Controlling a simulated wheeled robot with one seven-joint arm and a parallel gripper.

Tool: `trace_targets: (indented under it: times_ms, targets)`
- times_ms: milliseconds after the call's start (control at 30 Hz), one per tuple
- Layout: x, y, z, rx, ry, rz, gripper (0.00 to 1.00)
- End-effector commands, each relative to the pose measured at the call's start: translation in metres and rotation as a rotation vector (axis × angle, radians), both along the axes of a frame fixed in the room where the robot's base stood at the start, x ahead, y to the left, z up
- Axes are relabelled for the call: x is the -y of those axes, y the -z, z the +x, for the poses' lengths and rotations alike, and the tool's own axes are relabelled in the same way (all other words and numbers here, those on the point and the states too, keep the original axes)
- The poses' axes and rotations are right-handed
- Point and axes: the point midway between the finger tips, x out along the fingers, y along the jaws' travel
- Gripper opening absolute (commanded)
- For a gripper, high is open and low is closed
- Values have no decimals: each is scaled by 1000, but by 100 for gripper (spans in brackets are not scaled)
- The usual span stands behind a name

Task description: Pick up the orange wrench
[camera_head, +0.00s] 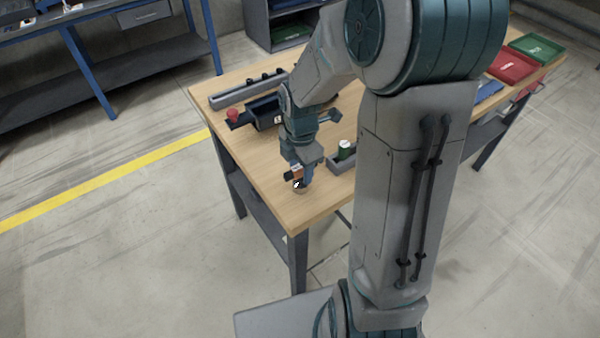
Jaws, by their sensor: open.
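My gripper (299,184) is low over the front left part of the wooden table, pointing down, with its jaws open. A small orange patch (297,172) shows right at the gripper. It is too small to tell whether this is the orange wrench or part of the gripper. A small brownish round thing (304,189) shows at the tabletop just by the fingertips, partly hidden by them. No clear wrench shape shows elsewhere; my arm hides much of the table's middle and right.
The wooden table (262,187) has bare room left of my gripper. A grey tray (342,163) with a green-and-white can (345,150) stands close right. Behind are a dark device with a red knob (232,114) and a grey rail (245,91). Red (513,66) and green (537,47) bins stand far right.

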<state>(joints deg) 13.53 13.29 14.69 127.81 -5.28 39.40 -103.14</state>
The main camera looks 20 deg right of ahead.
Motion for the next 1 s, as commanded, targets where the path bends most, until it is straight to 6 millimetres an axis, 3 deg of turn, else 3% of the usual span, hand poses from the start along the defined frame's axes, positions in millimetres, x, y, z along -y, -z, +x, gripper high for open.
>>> trace_targets:
  times_ms: [367,533,1000]
  targets:
    - [0,2,0,-1,0,0,45]
    - [0,2,0,-1,0,0,0]
    - [0,-7,0,1,1,0,0]
